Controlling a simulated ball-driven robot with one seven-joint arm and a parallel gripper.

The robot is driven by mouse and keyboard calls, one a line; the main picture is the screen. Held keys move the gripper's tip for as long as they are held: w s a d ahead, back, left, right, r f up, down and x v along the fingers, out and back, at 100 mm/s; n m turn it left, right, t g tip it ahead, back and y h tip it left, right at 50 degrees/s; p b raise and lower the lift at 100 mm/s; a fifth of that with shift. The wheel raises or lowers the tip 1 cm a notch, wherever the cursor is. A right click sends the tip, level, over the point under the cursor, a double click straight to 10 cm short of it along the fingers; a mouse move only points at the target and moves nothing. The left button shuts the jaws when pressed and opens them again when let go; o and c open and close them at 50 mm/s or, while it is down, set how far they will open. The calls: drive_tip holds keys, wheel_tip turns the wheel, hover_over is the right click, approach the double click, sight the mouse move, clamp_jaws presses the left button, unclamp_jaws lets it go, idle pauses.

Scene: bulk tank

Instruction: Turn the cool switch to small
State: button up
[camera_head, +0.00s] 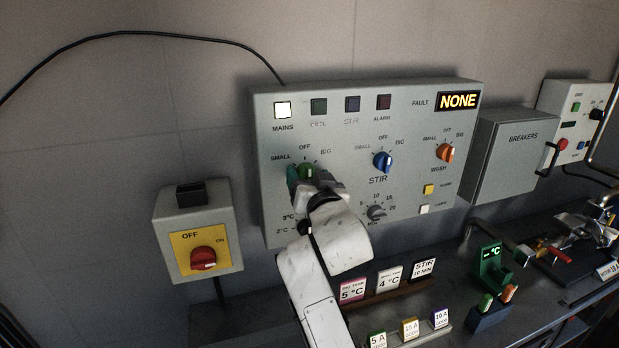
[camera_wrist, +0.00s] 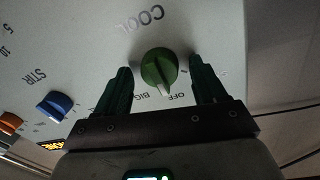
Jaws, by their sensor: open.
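The green cool switch (camera_head: 308,171) is on the upper left of the grey control panel (camera_head: 430,115), below SMALL, OFF and BIG labels. My arm partly covers it from below in the head view. In the wrist view the panel appears upside down, and the green knob (camera_wrist: 158,68) shows whole, with its white pointer towards OFF. My gripper (camera_wrist: 161,72) is open, with one dark green finger on each side of the knob and visible gaps between. My gripper also shows at the knob in the head view (camera_head: 306,180).
The blue stir switch (camera_head: 382,162) and orange wash switch (camera_head: 445,153) are to the right. A grey dial (camera_head: 376,212) is below. A red mains switch (camera_head: 203,258) is on a box at left. Small label cards (camera_head: 389,279) stand on the bench below.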

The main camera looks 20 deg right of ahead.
drive_tip(key=c, duration=1.1)
drive_tip(key=shift+o, duration=0.2)
drive_tip(key=n+p, duration=0.1)
drive_tip(key=n, duration=0.9)
drive_tip(key=shift+f+t, duration=0.15)
drive_tip(key=shift+t, duration=0.15)
drive_tip(key=o, duration=1.1)
drive_tip(key=shift+c, duration=0.2)
